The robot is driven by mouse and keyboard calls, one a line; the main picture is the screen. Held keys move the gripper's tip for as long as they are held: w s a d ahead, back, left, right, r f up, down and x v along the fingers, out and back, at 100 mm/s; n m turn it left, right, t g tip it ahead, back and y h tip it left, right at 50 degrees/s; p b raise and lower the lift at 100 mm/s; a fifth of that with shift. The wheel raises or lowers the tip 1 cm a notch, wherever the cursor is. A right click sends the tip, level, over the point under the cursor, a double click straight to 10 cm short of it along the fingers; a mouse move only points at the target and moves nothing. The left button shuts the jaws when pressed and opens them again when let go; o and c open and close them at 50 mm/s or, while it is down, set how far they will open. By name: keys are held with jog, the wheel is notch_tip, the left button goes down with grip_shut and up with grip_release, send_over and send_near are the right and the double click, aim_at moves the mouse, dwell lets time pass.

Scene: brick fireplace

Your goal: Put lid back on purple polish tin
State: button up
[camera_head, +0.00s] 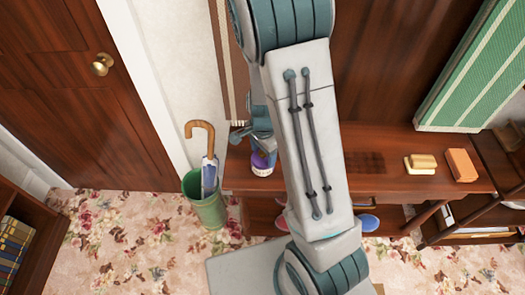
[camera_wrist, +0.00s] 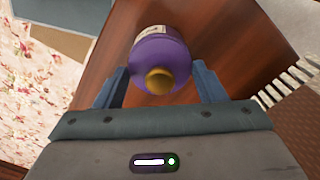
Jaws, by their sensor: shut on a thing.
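The purple polish tin (camera_head: 262,165) stands near the left end of the wooden bench in the head view, with a pale label low on its side. In the wrist view, a rounded purple top with a gold knob (camera_wrist: 158,81), which looks like the lid, sits between my fingers. The tin's pale label (camera_wrist: 152,30) shows just beyond it. My gripper (camera_wrist: 160,72) is shut on the lid, one finger on each side. The seam between lid and tin is hidden, so I cannot tell whether they touch. In the head view my gripper (camera_head: 258,140) is right above the tin, partly behind my arm.
A green bin (camera_head: 207,211) with an umbrella (camera_head: 209,172) stands left of the bench (camera_head: 400,187). Footwear-like items (camera_head: 367,223) show below.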

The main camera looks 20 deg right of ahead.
dwell(0.4)
jog(key=o, duration=1.3)
jog(key=shift+r, duration=0.1)
jog(key=shift+r+p, duration=3.2)
jog(key=shift+r, duration=0.2)
grip_shut()
